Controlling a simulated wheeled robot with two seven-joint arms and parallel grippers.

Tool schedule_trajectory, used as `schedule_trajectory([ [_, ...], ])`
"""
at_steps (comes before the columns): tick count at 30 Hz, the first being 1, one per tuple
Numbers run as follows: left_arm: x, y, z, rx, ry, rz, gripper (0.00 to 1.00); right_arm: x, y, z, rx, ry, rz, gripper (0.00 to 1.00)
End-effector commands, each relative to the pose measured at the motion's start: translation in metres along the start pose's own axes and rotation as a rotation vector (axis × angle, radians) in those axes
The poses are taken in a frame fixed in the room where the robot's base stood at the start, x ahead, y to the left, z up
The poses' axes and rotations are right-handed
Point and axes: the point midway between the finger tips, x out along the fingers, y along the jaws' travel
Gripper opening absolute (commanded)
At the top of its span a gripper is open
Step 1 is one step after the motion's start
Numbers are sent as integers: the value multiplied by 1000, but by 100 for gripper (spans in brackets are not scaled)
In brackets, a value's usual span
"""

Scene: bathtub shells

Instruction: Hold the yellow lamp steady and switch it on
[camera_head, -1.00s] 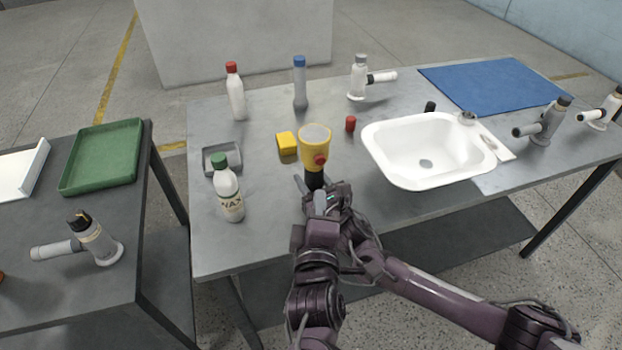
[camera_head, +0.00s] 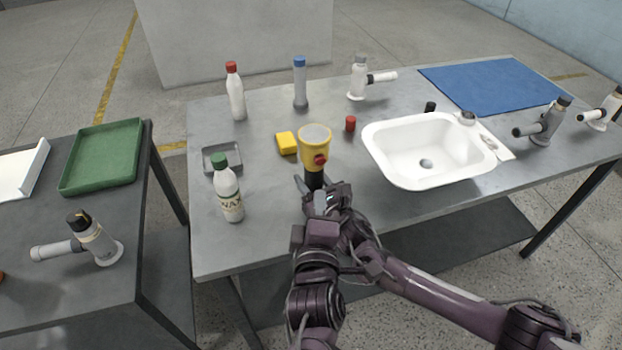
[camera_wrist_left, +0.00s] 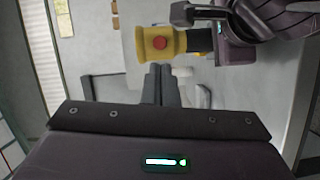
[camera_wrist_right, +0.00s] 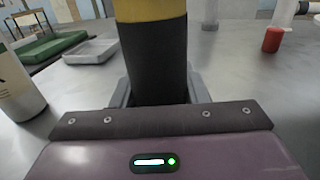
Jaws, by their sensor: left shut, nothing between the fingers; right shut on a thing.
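The yellow lamp (camera_head: 313,146) stands upright above the table's front part, lens up. Its red button (camera_head: 320,160) faces me; it also shows in the left wrist view (camera_wrist_left: 160,42). My right gripper (camera_wrist_right: 158,85) is shut around the black handle (camera_wrist_right: 150,58), below the yellow head; it shows at the right in the left wrist view. My left gripper (camera_head: 299,182) is shut and empty, beside the handle in the head view. In the left wrist view its fingertips (camera_wrist_left: 162,67) end just short of the button at the lamp's edge. I cannot tell whether they touch the lamp.
A wax bottle (camera_head: 228,195) and a grey tray (camera_head: 222,172) stand left of the lamp. A white basin (camera_head: 385,165) is at the right. The table's front-left corner is clear.

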Motion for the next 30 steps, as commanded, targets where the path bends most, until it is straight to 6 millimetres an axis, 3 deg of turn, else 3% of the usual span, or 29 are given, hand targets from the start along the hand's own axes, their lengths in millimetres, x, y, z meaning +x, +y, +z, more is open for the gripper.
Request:
schedule_trajectory([
  [11,1,1,1,17,-10,11,0,0,0,-1,0,1,0,14],
  [24,0,1,28,481,-316,277,0,0,0,0,0,1,0,14],
  [30,3,-2,30,552,-363,311,0,0,0,0,0,1,0,14],
])
